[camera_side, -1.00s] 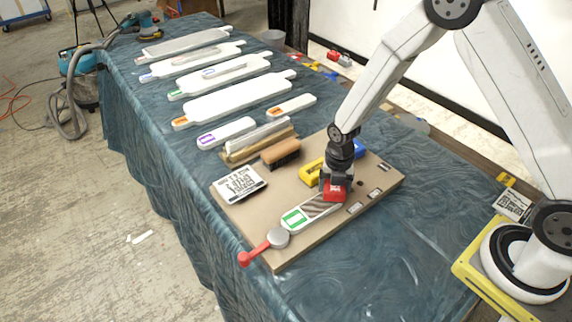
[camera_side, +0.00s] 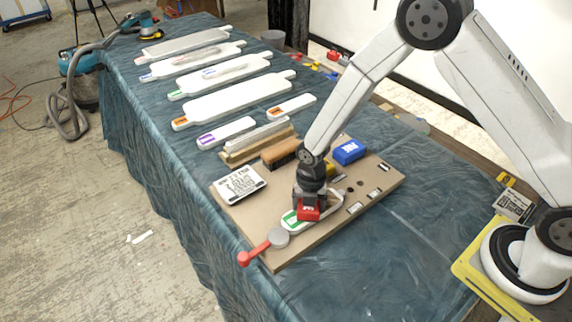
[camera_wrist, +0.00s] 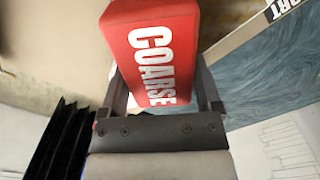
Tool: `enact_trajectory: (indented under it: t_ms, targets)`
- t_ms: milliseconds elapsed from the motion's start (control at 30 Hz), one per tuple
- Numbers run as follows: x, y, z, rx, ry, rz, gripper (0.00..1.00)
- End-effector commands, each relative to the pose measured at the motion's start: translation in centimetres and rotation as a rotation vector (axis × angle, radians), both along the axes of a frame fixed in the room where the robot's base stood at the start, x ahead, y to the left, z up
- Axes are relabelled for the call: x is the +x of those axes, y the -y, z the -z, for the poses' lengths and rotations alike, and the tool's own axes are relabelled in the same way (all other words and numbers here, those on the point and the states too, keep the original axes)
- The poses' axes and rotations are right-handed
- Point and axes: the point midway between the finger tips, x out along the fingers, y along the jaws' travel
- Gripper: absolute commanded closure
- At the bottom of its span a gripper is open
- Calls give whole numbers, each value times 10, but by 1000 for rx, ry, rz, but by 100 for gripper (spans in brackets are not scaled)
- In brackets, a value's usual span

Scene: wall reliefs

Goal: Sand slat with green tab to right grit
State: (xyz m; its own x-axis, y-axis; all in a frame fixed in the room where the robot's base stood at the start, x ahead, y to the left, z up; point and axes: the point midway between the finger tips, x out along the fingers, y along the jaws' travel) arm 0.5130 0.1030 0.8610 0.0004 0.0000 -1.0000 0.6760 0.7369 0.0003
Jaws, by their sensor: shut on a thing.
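My gripper (camera_side: 309,200) is shut on a red sanding block. The red block (camera_side: 308,213) reads COARSE in the wrist view (camera_wrist: 160,50). It sits over the slat with the green tab (camera_side: 297,222), which lies on the tan board (camera_side: 345,222); I cannot tell if they touch. The block and gripper hide the slat's middle and part of its green tab. A grey round clamp with a red handle (camera_side: 258,252) is at the slat's near end. A blue block (camera_side: 349,151) stands at the board's back. A yellow block (camera_side: 332,169) is partly hidden behind my gripper.
A printed card (camera_side: 238,185) lies at the board's left. A brown-bristled brush (camera_side: 280,153) and small slats (camera_side: 226,132) lie behind it. Larger white slats (camera_side: 232,100) line the table further back.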

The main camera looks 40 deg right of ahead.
Motion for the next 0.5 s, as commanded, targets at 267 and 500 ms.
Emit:
enact_trajectory:
  t_ms: [267, 500]
  targets:
    - [0, -26, 1, 0, 0, -2, 73]
    - [0, -10, 0, -1, -2, 3, 73]
